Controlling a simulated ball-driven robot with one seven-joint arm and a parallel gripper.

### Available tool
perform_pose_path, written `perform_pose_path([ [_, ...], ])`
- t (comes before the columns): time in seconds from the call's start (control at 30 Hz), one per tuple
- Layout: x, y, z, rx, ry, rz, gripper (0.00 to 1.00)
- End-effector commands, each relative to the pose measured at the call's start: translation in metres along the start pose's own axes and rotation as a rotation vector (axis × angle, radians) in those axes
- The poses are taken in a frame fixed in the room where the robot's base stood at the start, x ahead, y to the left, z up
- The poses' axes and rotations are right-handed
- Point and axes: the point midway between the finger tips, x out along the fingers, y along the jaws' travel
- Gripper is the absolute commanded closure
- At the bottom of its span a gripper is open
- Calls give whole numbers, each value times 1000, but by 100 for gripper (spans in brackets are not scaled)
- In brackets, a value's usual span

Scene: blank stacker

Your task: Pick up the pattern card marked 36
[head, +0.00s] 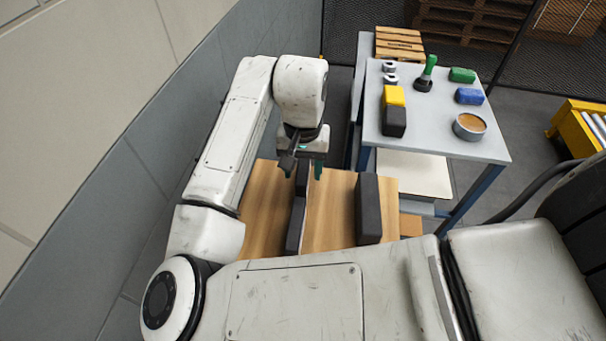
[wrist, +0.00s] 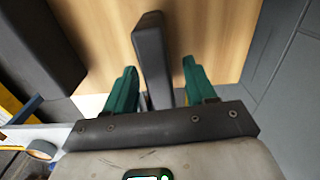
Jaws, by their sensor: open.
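No card with a readable 36 shows in either view. My gripper (head: 303,170) hangs over the wooden surface (head: 330,212) in the head view, with my wrist hiding part of what is under it. In the wrist view my gripper (wrist: 160,70) is open, its green fingers apart. A dark upright divider (wrist: 152,50) stands in the gap between them, and I cannot tell whether they touch it. The same divider (head: 296,222) shows below my gripper in the head view. A thin pale edge beside it is too small to identify.
A second dark block (head: 368,208) stands to the right on the wood, and also at upper left in the wrist view (wrist: 38,45). A grey table (head: 430,139) holds a stamp (head: 426,75), a tape roll (head: 469,127) and coloured blocks. A wall is on the left.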

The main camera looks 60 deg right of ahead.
Motion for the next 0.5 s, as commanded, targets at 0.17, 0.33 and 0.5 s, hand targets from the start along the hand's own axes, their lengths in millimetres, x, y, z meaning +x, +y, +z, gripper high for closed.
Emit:
perform_pose_path([
  [0.17,0,0,0,0,0,0,53],
  [0.33,0,0,0,0,0,0,70],
  [0.5,0,0,0,1,0,0,86],
])
